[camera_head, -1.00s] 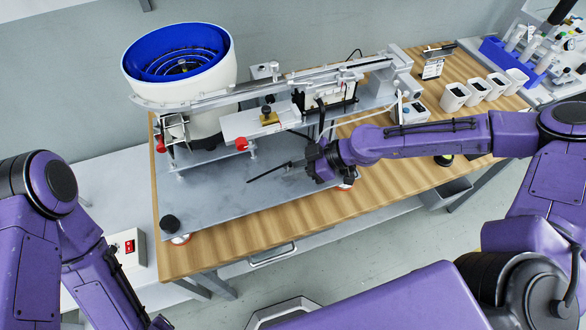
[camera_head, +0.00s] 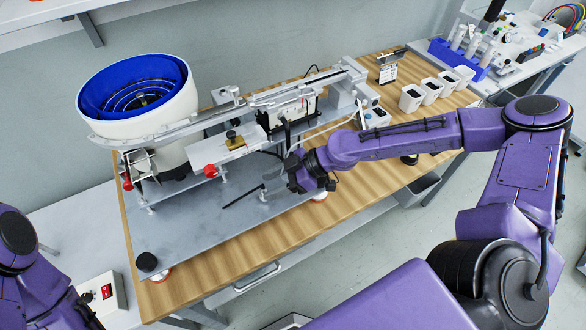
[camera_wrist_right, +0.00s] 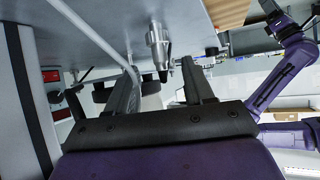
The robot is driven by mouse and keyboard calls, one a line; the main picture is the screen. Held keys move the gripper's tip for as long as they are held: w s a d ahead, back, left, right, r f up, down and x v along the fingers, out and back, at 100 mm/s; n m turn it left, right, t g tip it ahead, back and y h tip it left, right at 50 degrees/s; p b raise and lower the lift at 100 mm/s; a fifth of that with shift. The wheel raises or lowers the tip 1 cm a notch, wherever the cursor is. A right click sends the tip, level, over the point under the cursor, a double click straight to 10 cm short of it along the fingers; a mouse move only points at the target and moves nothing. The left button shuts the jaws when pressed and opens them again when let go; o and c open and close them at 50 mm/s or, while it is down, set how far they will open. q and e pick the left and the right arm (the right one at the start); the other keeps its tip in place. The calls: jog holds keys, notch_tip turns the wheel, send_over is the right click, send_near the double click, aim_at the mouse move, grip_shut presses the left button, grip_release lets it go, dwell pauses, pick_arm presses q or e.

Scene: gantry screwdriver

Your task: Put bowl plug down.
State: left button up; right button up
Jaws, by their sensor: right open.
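My right gripper (camera_head: 296,182) is over the right part of the grey metal plate (camera_head: 190,232) that carries the feeder. In the right wrist view the two fingers of the right gripper (camera_wrist_right: 158,70) stand apart. A metal cylinder with a black tip (camera_wrist_right: 157,45) shows beyond the gap between them, with nothing clearly held. I cannot tell which part is the bowl plug. The white feeder (camera_head: 168,122) has a blue bowl (camera_head: 118,83) at the back left. A thin black rod (camera_head: 243,197) shows just left of the right gripper. My left gripper is out of view.
A black knob (camera_head: 147,262) sits at the plate's front left corner. White cups (camera_head: 411,98) stand at the table's back right. A control box (camera_head: 104,292) with a red switch stands at the lower left. The wooden table's front strip (camera_head: 240,255) is bare.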

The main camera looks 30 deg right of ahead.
jog(key=p+v, duration=0.3)
jog(key=v, duration=0.6)
jog(key=shift+s+d+p, duration=0.15)
jog(key=shift+d+p, duration=0.1)
jog(key=shift+p, duration=0.05)
